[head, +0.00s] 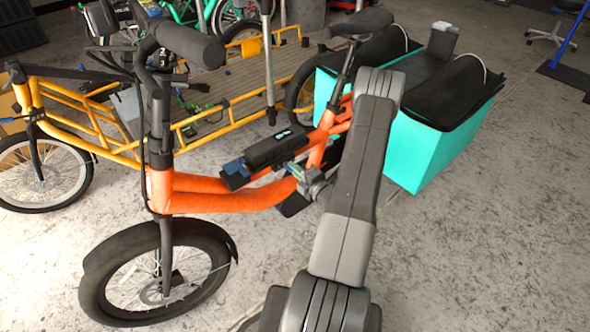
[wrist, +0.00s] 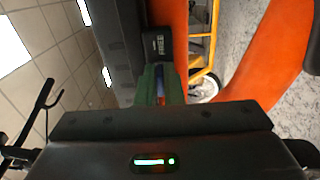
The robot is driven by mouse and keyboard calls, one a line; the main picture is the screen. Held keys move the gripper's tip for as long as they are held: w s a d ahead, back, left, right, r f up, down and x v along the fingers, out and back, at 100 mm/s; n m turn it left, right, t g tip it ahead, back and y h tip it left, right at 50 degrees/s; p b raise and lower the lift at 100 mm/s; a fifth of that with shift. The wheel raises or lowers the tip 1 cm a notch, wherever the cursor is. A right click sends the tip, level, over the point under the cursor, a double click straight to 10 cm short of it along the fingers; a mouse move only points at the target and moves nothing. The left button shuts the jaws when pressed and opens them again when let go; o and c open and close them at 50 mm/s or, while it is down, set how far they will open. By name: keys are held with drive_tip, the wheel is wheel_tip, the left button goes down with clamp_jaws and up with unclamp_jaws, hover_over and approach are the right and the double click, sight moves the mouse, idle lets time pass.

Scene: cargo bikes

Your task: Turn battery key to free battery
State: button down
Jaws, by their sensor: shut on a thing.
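The black battery (head: 277,149) lies along the sloping tube of the orange cargo bike (head: 215,194). My gripper (head: 297,171) reaches in from the right, close to the battery's lower side. In the wrist view my gripper (wrist: 161,88) has its green fingers closed on a small bluish piece, the battery key (wrist: 161,79). The fingers hide most of the key, and its turn angle cannot be told. Just beyond the fingertips is a small black block with pale lettering (wrist: 158,44). The battery also shows as a long dark body in the wrist view (wrist: 118,45).
A blue piece (head: 236,170) sits at the battery's front end. Turquoise cargo bags (head: 425,140) hang at the bike's rear. A yellow cargo bike (head: 90,120) stands close behind on the left.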

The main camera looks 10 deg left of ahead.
drive_tip(key=c, duration=1.6)
unclamp_jaws()
drive_tip(key=shift+o, duration=0.2)
drive_tip(key=shift+d, duration=0.15)
drive_tip(key=p+v, duration=0.1)
drive_tip(key=v, duration=1.2)
drive_tip(key=shift+s+d, duration=0.2)
drive_tip(key=shift+s, duration=0.05)
drive_tip(key=shift+a, duration=0.1)
drive_tip(key=b+x, duration=0.1)
drive_tip(key=x, duration=1.2)
drive_tip(key=shift+w+a, duration=0.25)
drive_tip(key=shift+w, duration=0.05)
